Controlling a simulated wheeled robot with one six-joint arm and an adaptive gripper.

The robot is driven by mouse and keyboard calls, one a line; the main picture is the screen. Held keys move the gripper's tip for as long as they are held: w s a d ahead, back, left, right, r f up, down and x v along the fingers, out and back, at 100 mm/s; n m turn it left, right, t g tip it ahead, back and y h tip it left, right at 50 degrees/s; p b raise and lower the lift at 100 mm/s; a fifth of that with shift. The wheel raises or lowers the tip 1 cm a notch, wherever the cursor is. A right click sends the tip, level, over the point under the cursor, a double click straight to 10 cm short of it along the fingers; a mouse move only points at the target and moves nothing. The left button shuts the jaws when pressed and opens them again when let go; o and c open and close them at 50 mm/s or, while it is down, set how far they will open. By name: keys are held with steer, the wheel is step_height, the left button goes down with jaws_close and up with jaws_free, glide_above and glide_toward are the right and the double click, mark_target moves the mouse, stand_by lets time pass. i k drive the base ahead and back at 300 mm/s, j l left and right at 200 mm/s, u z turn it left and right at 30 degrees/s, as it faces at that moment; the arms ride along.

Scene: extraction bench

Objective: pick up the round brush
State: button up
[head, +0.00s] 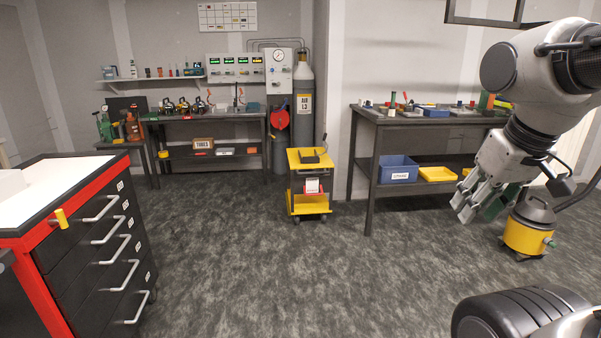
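I cannot make out a round brush for certain in the head view. Small tools and parts lie on the right workbench (420,118) and on the back bench (215,117), too small to tell apart. My gripper (472,207) hangs at the right, fingers pointing down, in front of the right workbench in the picture. It is seen from the side, so I cannot tell whether its fingers are open or shut. I see nothing held in it.
A red and black drawer cabinet (95,235) stands at the left. A yellow cart (309,185) is in the middle. A blue bin (397,169) and yellow tray (437,174) sit under the right bench. A yellow vacuum (527,235) stands at right. The middle floor is clear.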

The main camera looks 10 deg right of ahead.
mark_target(392, 108)
steer(key=i+z, duration=0.25)
steer(key=i, duration=1.95)
steer(key=i+j+z, duration=0.15)
steer(key=i+z, duration=0.2)
steer(key=i, duration=0.25)
steer(key=i+j+z, duration=0.3)
steer(key=i, duration=0.3)
steer(key=i+j+z, duration=0.35)
steer(key=i+j, duration=0.1)
steer(key=i, duration=0.1)
